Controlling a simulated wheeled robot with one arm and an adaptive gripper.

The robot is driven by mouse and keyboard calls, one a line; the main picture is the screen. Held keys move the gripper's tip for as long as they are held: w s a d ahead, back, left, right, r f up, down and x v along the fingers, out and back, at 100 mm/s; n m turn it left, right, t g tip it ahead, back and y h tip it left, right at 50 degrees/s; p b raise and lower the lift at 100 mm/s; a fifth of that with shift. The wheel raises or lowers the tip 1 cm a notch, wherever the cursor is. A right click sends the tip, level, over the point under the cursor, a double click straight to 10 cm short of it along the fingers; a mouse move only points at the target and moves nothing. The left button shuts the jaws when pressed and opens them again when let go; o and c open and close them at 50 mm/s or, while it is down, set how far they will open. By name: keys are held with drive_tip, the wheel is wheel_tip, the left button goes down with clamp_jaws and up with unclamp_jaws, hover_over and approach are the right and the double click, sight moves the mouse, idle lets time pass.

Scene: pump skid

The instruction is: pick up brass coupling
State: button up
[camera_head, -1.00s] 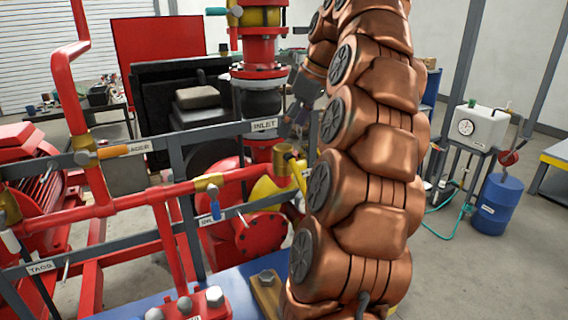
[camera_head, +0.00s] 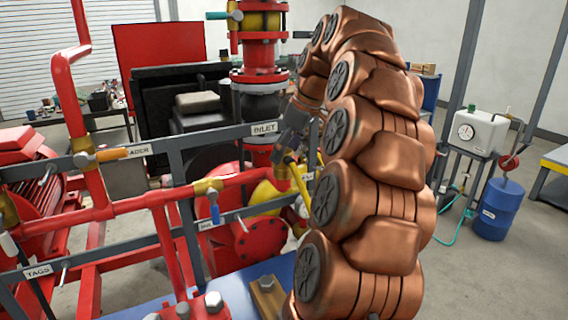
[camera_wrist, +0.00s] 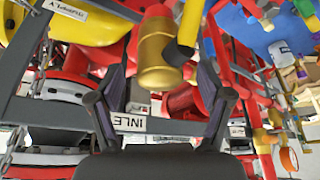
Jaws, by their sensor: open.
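A brass cylinder (camera_wrist: 160,55), which looks like the brass coupling, sits on the red pipework in the upper middle of the wrist view. A yellow lever (camera_wrist: 188,28) runs close beside its right side. My gripper (camera_wrist: 162,80) is open and empty, with one dark finger on each side of the cylinder in the picture. I cannot tell how far the cylinder is beyond the fingertips; no contact shows. In the head view my gripper (camera_head: 289,138) is by the right end of the INLET rail, partly hidden by my copper-coloured arm, and the cylinder is not clearly visible there.
A grey rail with an INLET label (camera_head: 264,128) crosses close to my gripper. Red pipes (camera_head: 150,198) with brass fittings and a blue-handled valve (camera_head: 214,208) stand to the left. A blue drum (camera_head: 496,210) stands at the right, with open floor before it.

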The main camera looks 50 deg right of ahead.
drive_tip(key=shift+w+a+f, duration=0.1)
drive_tip(key=shift+w+f, duration=0.15)
drive_tip(key=shift+f, duration=0.45)
drive_tip(key=shift+c, duration=0.2)
drive_tip(key=c, duration=1.3)
